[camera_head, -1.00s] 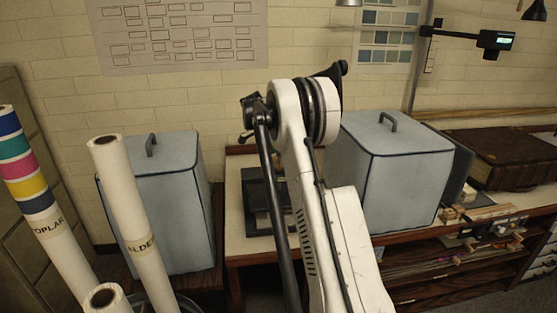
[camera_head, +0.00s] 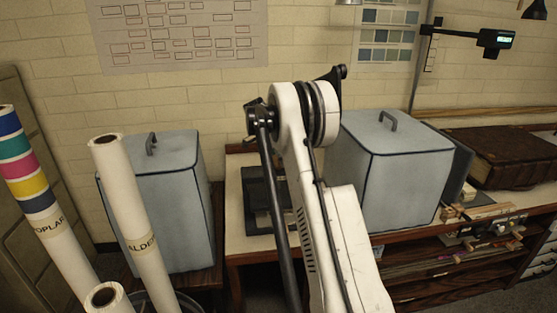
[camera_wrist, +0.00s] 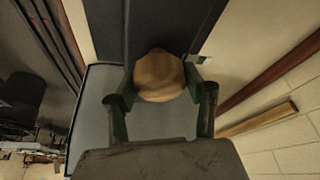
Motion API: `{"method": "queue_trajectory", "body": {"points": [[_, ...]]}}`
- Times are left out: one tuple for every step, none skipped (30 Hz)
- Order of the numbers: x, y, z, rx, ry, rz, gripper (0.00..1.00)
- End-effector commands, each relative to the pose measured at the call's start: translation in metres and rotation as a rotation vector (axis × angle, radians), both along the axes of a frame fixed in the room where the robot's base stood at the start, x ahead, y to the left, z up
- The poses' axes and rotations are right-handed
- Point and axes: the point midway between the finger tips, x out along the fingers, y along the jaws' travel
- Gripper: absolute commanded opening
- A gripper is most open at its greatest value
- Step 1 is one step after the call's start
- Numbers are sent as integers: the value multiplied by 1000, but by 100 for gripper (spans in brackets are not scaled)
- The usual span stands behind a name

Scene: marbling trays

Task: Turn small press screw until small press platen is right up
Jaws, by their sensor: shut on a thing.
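A round tan wooden knob (camera_wrist: 160,75), likely the small press screw's handle, shows at the centre of the wrist view. The two fingers of my gripper (camera_wrist: 161,86) are on either side of it and shut on it. A dark flat part (camera_wrist: 165,22) lies behind the knob; I cannot tell whether it is the press. In the head view a dark press-like object (camera_head: 258,200) stands on the table, partly behind my arm. My gripper is not distinguishable in the head view. The platen's height cannot be made out.
Grey-blue covered boxes stand left (camera_head: 165,205) and right (camera_head: 400,185) of my arm. Paper rolls (camera_head: 135,215) stand at the front left. A large brown book (camera_head: 505,160) lies on the right bench. The wall is close behind.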

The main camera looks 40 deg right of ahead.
Motion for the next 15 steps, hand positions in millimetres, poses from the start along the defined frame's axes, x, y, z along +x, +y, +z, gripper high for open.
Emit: {"method": "queue_trajectory", "body": {"points": [[0, 0, 0, 0, 0, 2, 20], [0, 0, 0, 0, 0, 4, 20], [0, 0, 0, 0, 0, 8, 20], [0, 0, 0, 0, 0, 12, 20], [0, 0, 0, 0, 0, 17, 20], [0, 0, 0, 0, 0, 28, 20], [0, 0, -1, 0, 0, 39, 20], [0, 0, -1, 0, 0, 49, 20], [0, 0, -1, 0, -1, 68, 20], [0, 0, -1, 0, -1, 83, 20], [0, 0, -2, 0, -1, 99, 20], [-1, 0, -2, 1, -1, 124, 20], [-1, 0, -2, 0, -1, 146, 20], [-1, 0, -2, 0, -2, 168, 20], [-1, 0, -2, 0, -1, 199, 20]]}}
